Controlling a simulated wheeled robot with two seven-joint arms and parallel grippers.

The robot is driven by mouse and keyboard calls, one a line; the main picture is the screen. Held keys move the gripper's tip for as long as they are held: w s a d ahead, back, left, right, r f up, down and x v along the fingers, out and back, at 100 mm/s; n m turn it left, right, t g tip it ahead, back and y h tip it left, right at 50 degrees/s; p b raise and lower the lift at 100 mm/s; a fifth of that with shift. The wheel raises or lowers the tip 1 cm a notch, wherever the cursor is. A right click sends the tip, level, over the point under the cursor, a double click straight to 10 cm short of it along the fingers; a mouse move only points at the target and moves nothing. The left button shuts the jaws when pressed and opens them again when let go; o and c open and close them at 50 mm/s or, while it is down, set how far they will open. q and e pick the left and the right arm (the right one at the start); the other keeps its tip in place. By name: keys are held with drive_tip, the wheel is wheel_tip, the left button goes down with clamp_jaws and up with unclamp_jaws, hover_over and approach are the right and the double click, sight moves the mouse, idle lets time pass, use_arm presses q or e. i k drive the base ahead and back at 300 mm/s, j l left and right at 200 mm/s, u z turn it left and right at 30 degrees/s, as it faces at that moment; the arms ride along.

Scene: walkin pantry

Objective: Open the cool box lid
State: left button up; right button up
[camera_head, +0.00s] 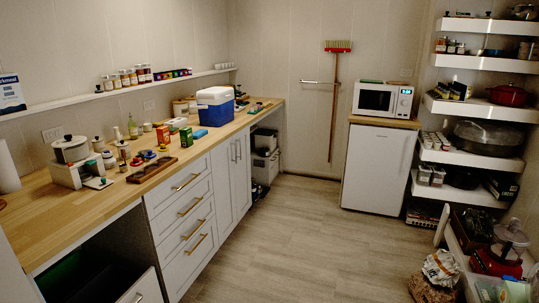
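The cool box (215,113) stands on the wooden counter along the left wall, towards its far end. It has a blue body and a white lid (214,95). The lid looks closed on top of the box. Neither of my grippers shows in the head view.
Jars, pots and a dark tray (152,170) crowd the nearer wooden counter (60,213). The floor (290,235) is clear in the middle. Loaded shelves (470,155) line the right side.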

sight(213, 93)
drive_tip(key=i, duration=2.15)
drive_tip(key=i+z, duration=0.1)
drive_tip(key=i, duration=0.6)
drive_tip(key=i+j+z, duration=0.1)
drive_tip(key=i, duration=0.55)
drive_tip(key=i+j, duration=0.2)
drive_tip(key=i, duration=0.5)
drive_tip(key=l+z, duration=0.05)
